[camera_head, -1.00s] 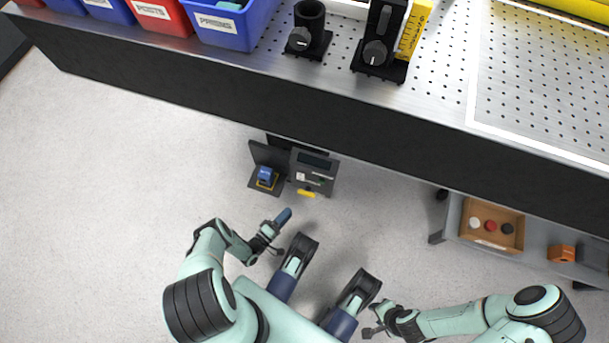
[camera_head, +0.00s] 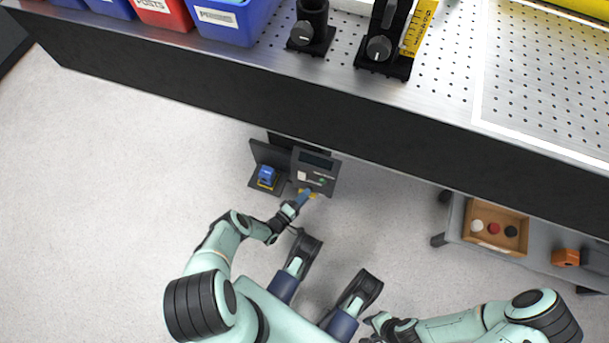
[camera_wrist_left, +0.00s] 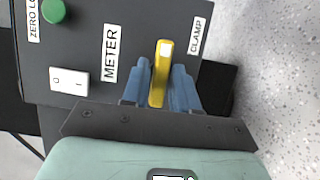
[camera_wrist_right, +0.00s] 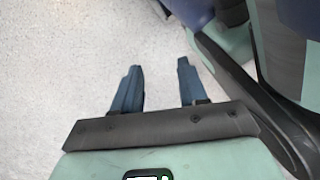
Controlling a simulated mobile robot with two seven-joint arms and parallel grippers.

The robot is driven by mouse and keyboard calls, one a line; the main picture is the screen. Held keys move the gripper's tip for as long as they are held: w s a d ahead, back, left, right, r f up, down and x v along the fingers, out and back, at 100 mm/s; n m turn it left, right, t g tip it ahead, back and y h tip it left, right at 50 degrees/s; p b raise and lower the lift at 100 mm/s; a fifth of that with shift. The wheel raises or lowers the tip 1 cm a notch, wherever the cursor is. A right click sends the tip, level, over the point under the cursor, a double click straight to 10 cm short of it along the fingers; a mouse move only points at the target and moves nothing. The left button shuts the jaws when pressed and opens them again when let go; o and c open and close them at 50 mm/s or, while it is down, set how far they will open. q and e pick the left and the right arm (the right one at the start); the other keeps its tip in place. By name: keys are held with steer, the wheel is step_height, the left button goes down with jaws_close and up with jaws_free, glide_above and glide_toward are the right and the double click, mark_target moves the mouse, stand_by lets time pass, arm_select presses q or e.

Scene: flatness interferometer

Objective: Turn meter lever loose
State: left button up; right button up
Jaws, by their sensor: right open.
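The dark meter box (camera_head: 316,168) stands on the floor beneath the bench edge. In the left wrist view its face (camera_wrist_left: 88,38) carries METER and CLAMP labels, a white rocker switch (camera_wrist_left: 68,82) and a green button (camera_wrist_left: 53,11). The yellow lever (camera_wrist_left: 161,72) sits beside the CLAMP label, its pale tip toward the top of the picture. My left gripper (camera_wrist_left: 161,80) has its blue fingers on both sides of the lever, with little or no gap. It also shows at the meter in the head view (camera_head: 303,197). My right gripper (camera_wrist_right: 157,82) is open and empty above the floor.
A blue item (camera_head: 266,174) sits on a dark stand left of the meter. The bench (camera_head: 250,92) overhangs behind it. The floor at the left is clear.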

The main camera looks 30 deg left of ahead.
arm_select(q)
jaws_close()
arm_select(e)
steer(key=shift+w+r, duration=0.1)
steer(key=shift+w, duration=0.05)
arm_select(q)
steer(key=shift+d+r+m+g+y+p, duration=0.1)
steer(key=shift+m+g+y+p, duration=0.75)
steer(key=shift+m, duration=1.3)
steer(key=shift+d+r+m+g+y+p, duration=0.1)
steer(key=shift+m+g+y+p, duration=0.8)
steer(key=shift+m, duration=1.3)
steer(key=shift+d+r+m+g+y+p, duration=0.1)
steer(key=shift+m+g+y+p, duration=0.45)
steer(key=shift+m+y+p, duration=1.1)
arm_select(e)
steer(key=w+a+r+t+b, duration=0.1)
steer(key=w+r+t, duration=0.3)
steer(key=w+r, duration=0.3)
steer(key=shift+w+a+r+n, duration=0.25)
steer(key=shift+w+n, duration=0.15)
steer(key=shift+w, duration=1.45)
arm_select(q)
steer(key=shift+m+h, duration=0.5)
steer(key=shift+m, duration=0.1)
